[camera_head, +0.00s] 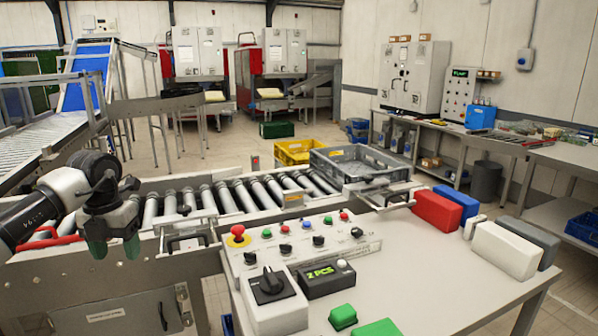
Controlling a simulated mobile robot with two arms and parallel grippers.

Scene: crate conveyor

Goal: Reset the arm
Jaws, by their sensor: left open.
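My left arm comes in from the left edge, grey and black. Its gripper (114,248) hangs over the near left end of the roller conveyor (212,200), with its two green-tipped fingers pointing down. The fingers are apart and nothing is between them. My right arm and gripper are not in this view.
A grey crate (330,166) stands at the conveyor's far right end. A control panel (290,245) with buttons sits on the table (445,260). Red (437,211), blue (457,203) and white (505,250) blocks stand at right. A yellow crate (293,150) is behind.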

